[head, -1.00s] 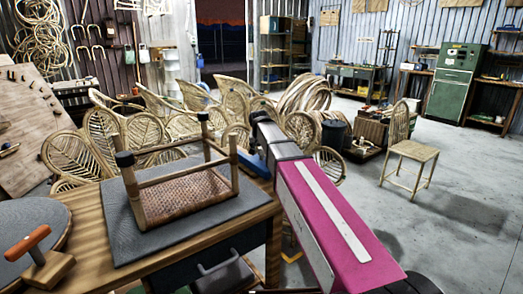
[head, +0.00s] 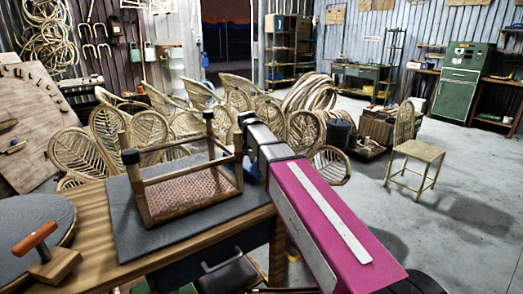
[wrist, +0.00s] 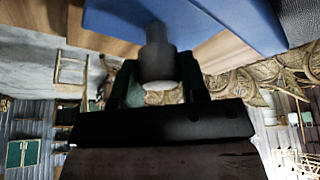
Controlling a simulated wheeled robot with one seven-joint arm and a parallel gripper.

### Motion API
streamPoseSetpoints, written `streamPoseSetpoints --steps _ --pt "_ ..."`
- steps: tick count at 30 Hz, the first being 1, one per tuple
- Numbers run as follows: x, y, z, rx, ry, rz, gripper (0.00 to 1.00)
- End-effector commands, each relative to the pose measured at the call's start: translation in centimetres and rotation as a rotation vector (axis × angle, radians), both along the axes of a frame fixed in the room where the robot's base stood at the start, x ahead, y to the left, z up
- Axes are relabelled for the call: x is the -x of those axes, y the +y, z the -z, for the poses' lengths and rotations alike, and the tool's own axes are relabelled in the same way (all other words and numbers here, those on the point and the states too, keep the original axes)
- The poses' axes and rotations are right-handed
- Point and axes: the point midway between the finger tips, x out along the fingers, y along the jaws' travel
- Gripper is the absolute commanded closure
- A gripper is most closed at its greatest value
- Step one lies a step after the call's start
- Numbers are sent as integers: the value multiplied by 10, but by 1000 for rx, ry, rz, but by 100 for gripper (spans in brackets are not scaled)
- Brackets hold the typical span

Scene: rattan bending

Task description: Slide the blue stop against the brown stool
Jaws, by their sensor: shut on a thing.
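The brown stool (head: 190,190), with a woven seat and dark-capped legs, lies with its legs pointing up on a dark mat (head: 128,240) on the wooden table. The blue stop (wrist: 205,18) is a long blue block in the wrist view, with a dark grey round knob (wrist: 157,45). My gripper (wrist: 160,75) is shut on that knob. In the head view only a sliver of the blue stop (head: 250,172) shows, just right of the stool, beside my magenta arm. My arm hides the rest, and I cannot tell whether stop and stool touch.
A round dark disc (head: 30,225) and a tool with an orange handle (head: 35,238) are at the table's left front. Several rattan chair frames (head: 150,130) stand behind the table. A rattan chair (head: 418,152) stands on open floor to the right.

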Motion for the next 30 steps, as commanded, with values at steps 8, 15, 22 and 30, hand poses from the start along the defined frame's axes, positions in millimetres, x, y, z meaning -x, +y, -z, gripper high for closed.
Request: streamPoseSetpoints --steps 8,15,22,30 --pt "10 14 0 -1 1 0 100" --pt "9 14 0 -1 1 0 47" --pt "9 13 0 -1 1 0 35" --pt "2 4 0 0 0 1 35"
